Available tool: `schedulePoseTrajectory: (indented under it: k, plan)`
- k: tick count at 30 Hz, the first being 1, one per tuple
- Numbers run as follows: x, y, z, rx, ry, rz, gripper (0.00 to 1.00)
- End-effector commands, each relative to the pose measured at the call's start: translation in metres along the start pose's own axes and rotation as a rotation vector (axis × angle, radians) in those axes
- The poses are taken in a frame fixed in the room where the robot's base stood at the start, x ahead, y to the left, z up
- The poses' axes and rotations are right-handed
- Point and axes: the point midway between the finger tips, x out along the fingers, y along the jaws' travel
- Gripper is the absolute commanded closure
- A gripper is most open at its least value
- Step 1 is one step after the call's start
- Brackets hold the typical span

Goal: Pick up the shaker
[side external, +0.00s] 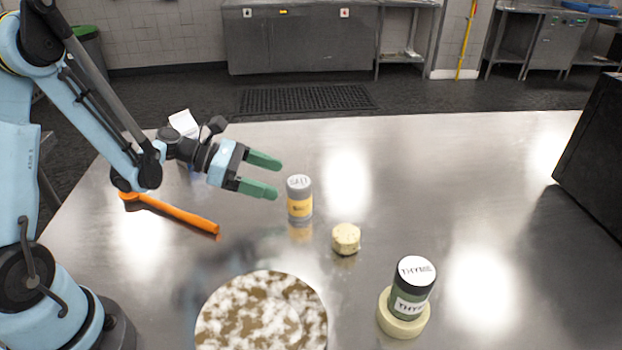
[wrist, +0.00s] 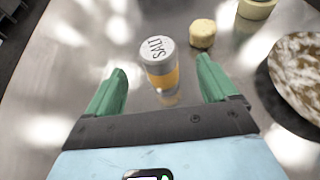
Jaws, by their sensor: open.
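The salt shaker (side external: 299,199) stands upright on the steel table, with a grey lid and a yellow band. In the wrist view the shaker (wrist: 158,64) shows ahead of and between the fingers, its lid reading SALT. A second shaker (side external: 410,288), dark with a white lid marked THYME, stands on a pale round piece (side external: 403,322) at the front right. My gripper (side external: 264,174) is open and empty, just left of the salt shaker in the side view. Its green fingers (wrist: 162,90) point towards the shaker and do not appear to touch it.
A small yellowish round piece (side external: 346,238) lies right of the salt shaker. A large brown-and-white mottled round board (side external: 262,315) lies at the front. An orange-handled tool (side external: 175,213) and a white carton (side external: 184,124) are at the left. A dark box (side external: 597,150) stands at the right edge.

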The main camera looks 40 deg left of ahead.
Motion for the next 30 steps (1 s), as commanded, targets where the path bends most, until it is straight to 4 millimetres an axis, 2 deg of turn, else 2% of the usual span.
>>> schedulePoseTrajectory:
  k: [3,11,21,30]
  plan:
    - [0.020,-0.001,0.000,0.002,0.001,-0.004,0.14]
    - [0.039,0.000,0.001,0.002,0.001,-0.002,0.14]
    - [0.083,0.002,0.004,0.003,0.002,-0.002,0.14]
    - [0.087,0.002,0.004,0.002,0.002,0.001,0.14]
